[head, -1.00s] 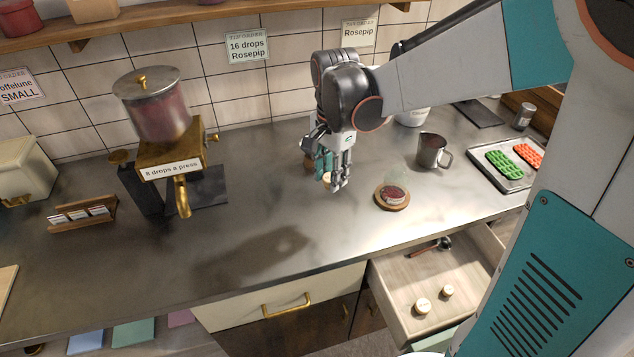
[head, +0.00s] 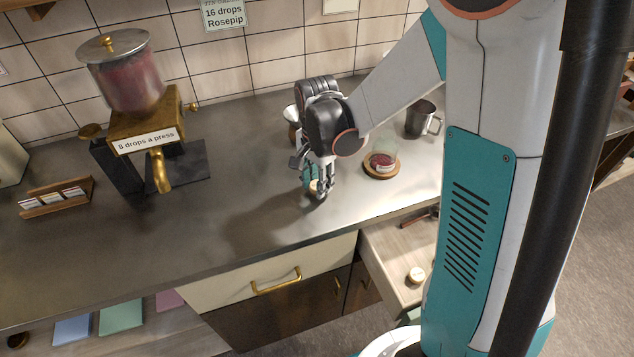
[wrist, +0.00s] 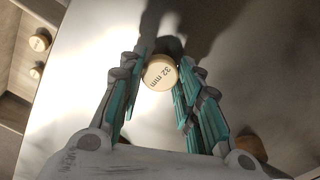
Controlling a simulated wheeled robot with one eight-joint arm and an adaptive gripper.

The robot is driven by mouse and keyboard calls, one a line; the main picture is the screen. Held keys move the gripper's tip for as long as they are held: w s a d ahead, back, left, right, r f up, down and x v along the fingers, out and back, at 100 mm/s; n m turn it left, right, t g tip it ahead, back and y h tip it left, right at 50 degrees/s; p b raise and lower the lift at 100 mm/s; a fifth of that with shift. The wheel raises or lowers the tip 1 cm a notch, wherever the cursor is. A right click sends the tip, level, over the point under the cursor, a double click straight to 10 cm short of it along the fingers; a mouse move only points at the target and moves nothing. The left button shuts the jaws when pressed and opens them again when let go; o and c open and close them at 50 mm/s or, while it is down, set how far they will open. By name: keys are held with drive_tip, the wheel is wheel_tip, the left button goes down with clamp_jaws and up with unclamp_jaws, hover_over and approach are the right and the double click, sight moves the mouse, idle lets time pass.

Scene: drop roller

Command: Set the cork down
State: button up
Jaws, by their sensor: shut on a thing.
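The cork (wrist: 160,73) is a pale round stopper marked "32 mm", seen top-on between the fingertips in the wrist view. My gripper (wrist: 157,78) is shut on it. In the head view my gripper (head: 318,192) points down, low over the metal counter (head: 240,190), and the cork (head: 313,186) shows partly between the fingers. I cannot tell whether the cork touches the counter.
A jar with red contents (head: 383,161) stands on a round wooden coaster right of my gripper, with a metal jug (head: 420,118) behind. An open drawer (head: 385,240) lies below, holding a cork (head: 416,275). The dispenser (head: 140,120) stands left; counter between is clear.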

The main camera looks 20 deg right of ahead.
drive_tip(key=o, duration=0.7)
drive_tip(key=shift+f, duration=0.1)
wheel_tip(320, 180, up, 13)
drive_tip(key=p, duration=0.5)
drive_tip(key=shift+s+r+n+t, duration=1.2)
drive_tip(key=shift+s+r+n, duration=0.3)
drive_tip(key=shift+s+n, duration=0.85)
drive_tip(key=shift+s+r+n+t, duration=1.35)
drive_tip(key=shift+s+n, duration=0.55)
drive_tip(key=shift+s, duration=0.8)
drive_tip(key=shift+s+r+n+t, duration=1.05)
drive_tip(key=shift+s+r+n, duration=0.55)
drive_tip(key=shift+s+n, duration=0.75)
drive_tip(key=shift+s, duration=0.2)
